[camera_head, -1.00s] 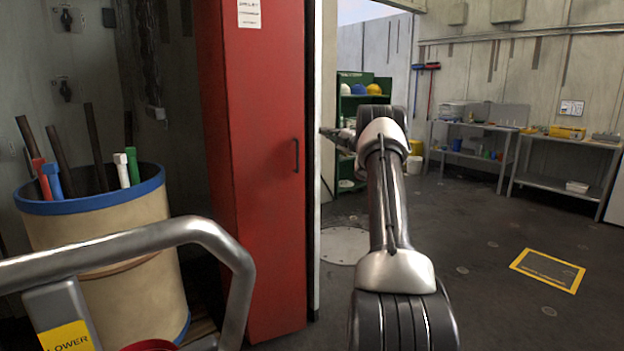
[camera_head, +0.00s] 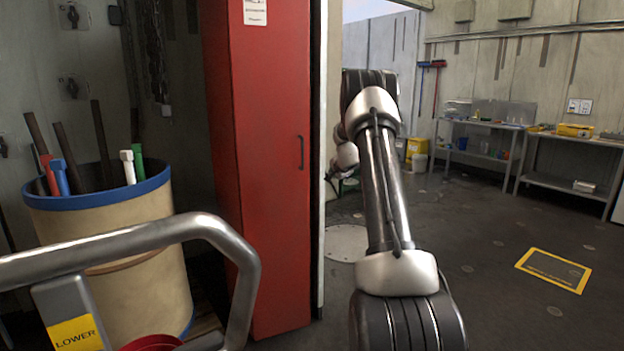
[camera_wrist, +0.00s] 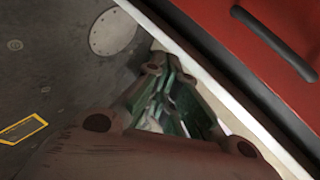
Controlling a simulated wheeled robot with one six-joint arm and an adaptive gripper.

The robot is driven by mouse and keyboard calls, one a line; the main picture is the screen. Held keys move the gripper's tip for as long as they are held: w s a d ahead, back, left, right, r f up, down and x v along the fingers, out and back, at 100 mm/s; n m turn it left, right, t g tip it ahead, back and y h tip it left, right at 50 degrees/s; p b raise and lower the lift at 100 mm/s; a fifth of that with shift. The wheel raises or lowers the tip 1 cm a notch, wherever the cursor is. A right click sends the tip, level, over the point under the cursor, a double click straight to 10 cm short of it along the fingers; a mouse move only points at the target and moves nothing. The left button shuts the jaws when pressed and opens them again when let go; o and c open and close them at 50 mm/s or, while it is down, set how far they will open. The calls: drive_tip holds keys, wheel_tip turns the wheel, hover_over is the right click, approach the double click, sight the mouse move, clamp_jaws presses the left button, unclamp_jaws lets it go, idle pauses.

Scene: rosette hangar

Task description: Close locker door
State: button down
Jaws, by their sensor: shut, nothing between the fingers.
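The red locker door (camera_head: 268,180) stands upright left of my arm, with a dark vertical handle (camera_head: 301,152) near its right edge. In the wrist view the red door (camera_wrist: 215,35) and its dark handle (camera_wrist: 275,45) fill the upper right. A pale upright edge (camera_head: 322,140) runs beside the red face, with a dark strip between. I cannot tell how far the door stands open. My gripper (camera_wrist: 165,72) is shut and empty, beside the pale edge and apart from the handle. In the head view it is small and partly hidden behind my arm.
A tan barrel (camera_head: 130,235) with a blue rim holds several rods at the left. A metal rail (camera_head: 215,228) crosses the lower left foreground. Workbenches (camera_head: 480,135) stand along the back right wall. The dark floor around a yellow-framed floor plate (camera_head: 553,270) is open.

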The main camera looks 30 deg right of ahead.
drive_tip(key=w+a+m+y, duration=0.2)
drive_tip(key=a, duration=0.2)
drive_tip(key=w+d+f+t, duration=0.1)
drive_tip(key=w+f, duration=0.4)
drive_tip(key=w, duration=0.7)
drive_tip(key=shift+d, duration=0.6)
drive_tip(key=shift+w, duration=0.1)
